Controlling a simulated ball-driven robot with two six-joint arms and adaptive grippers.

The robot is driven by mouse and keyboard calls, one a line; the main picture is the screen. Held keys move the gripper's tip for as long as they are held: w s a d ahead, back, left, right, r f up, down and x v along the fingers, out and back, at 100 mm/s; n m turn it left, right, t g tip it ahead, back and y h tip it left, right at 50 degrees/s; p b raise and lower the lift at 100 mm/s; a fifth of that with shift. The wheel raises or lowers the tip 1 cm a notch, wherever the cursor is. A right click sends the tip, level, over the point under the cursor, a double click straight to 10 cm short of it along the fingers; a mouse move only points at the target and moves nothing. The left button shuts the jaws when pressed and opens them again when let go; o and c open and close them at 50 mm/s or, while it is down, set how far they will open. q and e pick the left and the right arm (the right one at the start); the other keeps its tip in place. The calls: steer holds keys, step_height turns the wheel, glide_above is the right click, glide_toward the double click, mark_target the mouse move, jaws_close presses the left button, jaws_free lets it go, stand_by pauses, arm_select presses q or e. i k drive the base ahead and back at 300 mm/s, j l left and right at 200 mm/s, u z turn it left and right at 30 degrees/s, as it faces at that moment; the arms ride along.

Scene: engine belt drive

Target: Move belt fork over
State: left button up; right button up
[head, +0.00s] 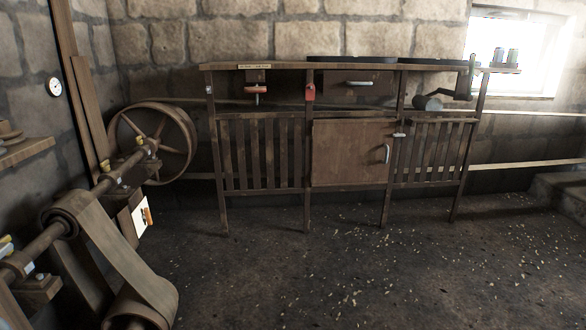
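A wide flat belt (112,250) runs at the lower left, over a pulley on the line shaft (42,246) and down to a lower pulley (138,318) at the bottom edge. I cannot pick out a belt fork with certainty. A white plate (141,216) with an orange-brown piece on it is beside the belt, below the shaft; what it belongs to is unclear. Neither of my grippers is in view.
A large spoked wheel (183,128) is at the shaft's far end. A wooden workbench (345,186) with slatted sides, a cabinet door and a crank stands along the back wall. A gauge (55,87) hangs left. The floor (330,270) in front is open, with scattered chips.

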mark_target(258, 90)
steer(key=i+l, duration=0.1)
steer(key=i, duration=1.75)
